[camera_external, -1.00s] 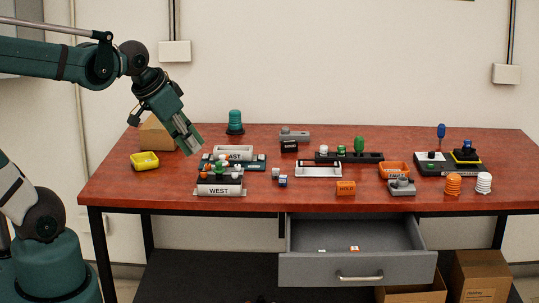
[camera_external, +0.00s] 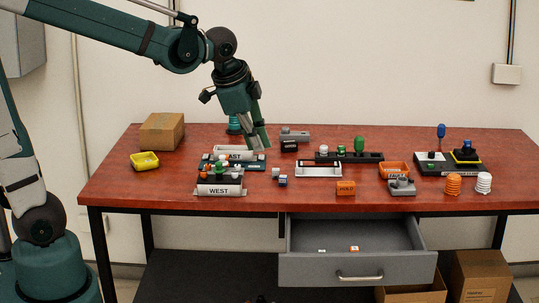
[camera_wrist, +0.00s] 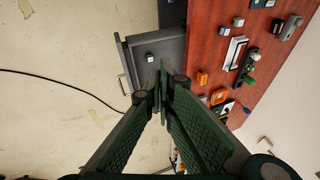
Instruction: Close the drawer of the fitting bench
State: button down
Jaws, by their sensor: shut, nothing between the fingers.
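The grey drawer (camera_external: 358,268) under the front of the red-brown bench (camera_external: 225,203) is pulled out. Its front has a silver bar handle (camera_external: 359,277), and two small items lie inside. My gripper (camera_external: 262,148) is above the left-middle of the bench top, pointing down, near the EAST block (camera_external: 238,155). The wrist view shows its fingers (camera_wrist: 160,92) together and empty, with the drawer (camera_wrist: 150,50) beyond them, partly hidden by the fingers. The gripper is apart from the drawer and handle.
The WEST block (camera_external: 220,190), a HOLD block (camera_external: 345,187), an orange tray (camera_external: 394,170) and other fittings stand on the bench. A yellow tray (camera_external: 145,160) is at the left. Cardboard boxes (camera_external: 482,275) stand below right. The floor before the drawer (camera_wrist: 60,120) looks clear except for a black cable.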

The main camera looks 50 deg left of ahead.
aim_at(393, 274)
jog(key=w+d+f+m+g+y, duration=0.1)
jog(key=w+d+f+m, duration=0.45)
jog(key=d, duration=0.45)
jog(key=w+d+f+m, duration=0.45)
jog(key=w+d, duration=0.25)
jog(key=d, duration=0.2)
jog(key=w+d+f+m+y+b, duration=0.1)
jog(key=d+f+m, duration=0.5)
jog(key=d+f, duration=1)
jog(key=w+d+y, duration=0.1)
jog(key=d, duration=0.2)
jog(key=shift+w+m+g+b, duration=0.25)
jog(key=shift+m+g+b, duration=0.05)
jog(key=shift+w+a+f+b, duration=0.5)
jog(key=shift+w+a+f, duration=0.4)
jog(key=shift+f, duration=0.65)
jog(key=shift+w+a+f+b, duration=0.5)
jog(key=shift+w+a+f, duration=0.4)
jog(key=shift+f, duration=0.6)
jog(key=shift+w+a+f+b, duration=0.5)
jog(key=shift+w+a+f, duration=0.4)
jog(key=shift+f, duration=0.65)
